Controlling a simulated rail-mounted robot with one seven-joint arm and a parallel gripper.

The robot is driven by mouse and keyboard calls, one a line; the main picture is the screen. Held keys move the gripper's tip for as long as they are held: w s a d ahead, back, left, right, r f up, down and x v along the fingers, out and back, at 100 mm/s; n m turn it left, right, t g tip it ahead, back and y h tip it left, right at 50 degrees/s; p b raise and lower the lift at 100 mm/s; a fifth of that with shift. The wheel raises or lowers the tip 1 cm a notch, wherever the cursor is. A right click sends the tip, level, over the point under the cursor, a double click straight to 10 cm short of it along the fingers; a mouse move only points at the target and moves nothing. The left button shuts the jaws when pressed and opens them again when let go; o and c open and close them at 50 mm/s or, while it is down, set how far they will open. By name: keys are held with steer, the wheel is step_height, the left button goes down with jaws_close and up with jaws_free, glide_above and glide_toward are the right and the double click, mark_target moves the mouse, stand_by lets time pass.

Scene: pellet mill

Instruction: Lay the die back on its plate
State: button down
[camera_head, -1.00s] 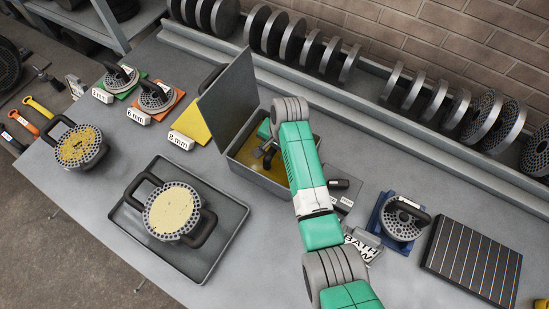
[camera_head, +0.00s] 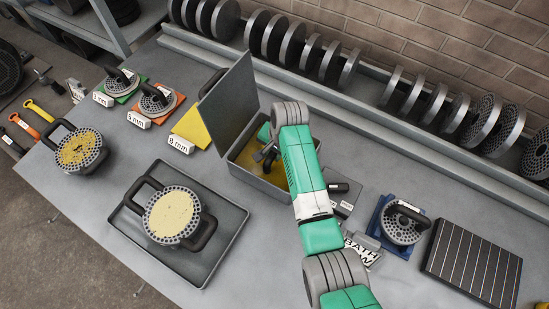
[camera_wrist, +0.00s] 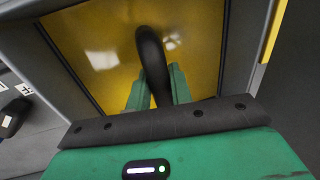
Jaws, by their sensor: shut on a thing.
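My gripper (camera_wrist: 160,92) is shut on a dark curved handle (camera_wrist: 150,55) inside the open grey box. The gripper end is partly hidden by my arm in the head view, where the dark handle (camera_head: 268,155) shows beside it. The body of the die under this handle cannot be made out. The box (camera_head: 240,168) has a yellow interior, and its lid (camera_head: 230,100) stands raised on the left. The yellow plate (camera_head: 192,127) with the 8 mm label (camera_head: 181,144) lies empty left of the box.
Handled dies sit on the green plate (camera_head: 132,92), orange plate (camera_head: 174,110) and blue plate (camera_head: 378,222). A grey tray (camera_head: 205,268) holds a yellow-caked die (camera_head: 172,215); another (camera_head: 80,152) stands at the left edge. A dark slatted panel (camera_head: 472,262) lies right. Racked discs line the back.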

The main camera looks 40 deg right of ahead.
steer(key=shift+r+p, duration=3.45)
steer(key=shift+r, duration=0.15)
steer(key=c, duration=1.9)
jaws_free()
jaws_close()
steer(key=shift+r+p, duration=1.2)
steer(key=shift+r, duration=2.25)
